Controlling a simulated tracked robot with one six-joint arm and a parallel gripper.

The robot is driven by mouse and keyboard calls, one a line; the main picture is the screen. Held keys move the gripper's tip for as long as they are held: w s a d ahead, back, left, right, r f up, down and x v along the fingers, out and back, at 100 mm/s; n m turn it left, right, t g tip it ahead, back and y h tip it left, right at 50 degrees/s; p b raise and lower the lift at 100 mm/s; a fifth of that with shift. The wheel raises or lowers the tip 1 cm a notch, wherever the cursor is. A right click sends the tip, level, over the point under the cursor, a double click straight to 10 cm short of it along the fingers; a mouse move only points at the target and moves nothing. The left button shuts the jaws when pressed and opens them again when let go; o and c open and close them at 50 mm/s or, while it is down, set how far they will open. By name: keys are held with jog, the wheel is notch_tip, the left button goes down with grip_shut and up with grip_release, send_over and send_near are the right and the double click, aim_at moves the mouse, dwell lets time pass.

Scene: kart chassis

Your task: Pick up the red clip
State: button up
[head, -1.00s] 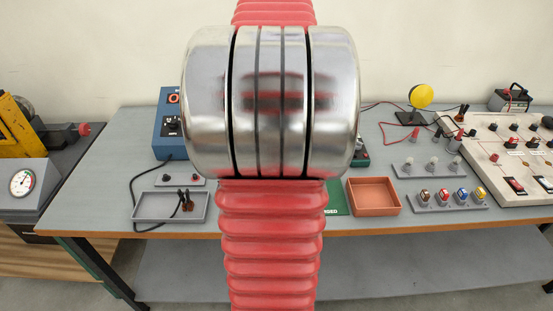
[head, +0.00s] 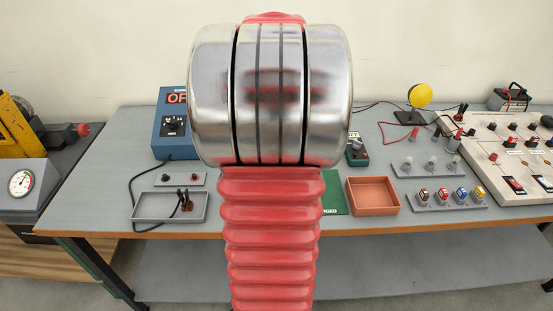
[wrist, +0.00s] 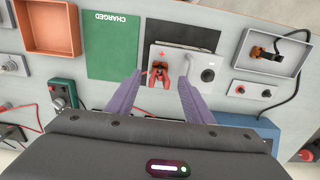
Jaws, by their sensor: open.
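The red clip (wrist: 158,72) shows in the wrist view. It sits on a light box with a black terminal (wrist: 208,75) to its right. My gripper (wrist: 161,76) is open, its two purple fingers reaching toward the box on either side of the clip. I cannot tell how far above the clip the fingertips are. In the head view my red and silver arm hides the clip and the gripper.
A green CHARGED mat (wrist: 115,45) and an orange tray (wrist: 48,25) lie left in the wrist view. A grey tray (wrist: 273,52) with dark clips and a cable is at right. A blue meter box (head: 172,125) and a small green device (head: 357,152) flank my arm.

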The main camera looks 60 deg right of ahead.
jog(key=shift+d+f, duration=0.1)
jog(key=shift+f, duration=2.5)
jog(key=c, duration=1.1)
jog(key=shift+c, duration=0.2)
jog(key=shift+r, duration=0.15)
notch_tip(320, 180, up, 10)
jog(key=shift+f, duration=0.1)
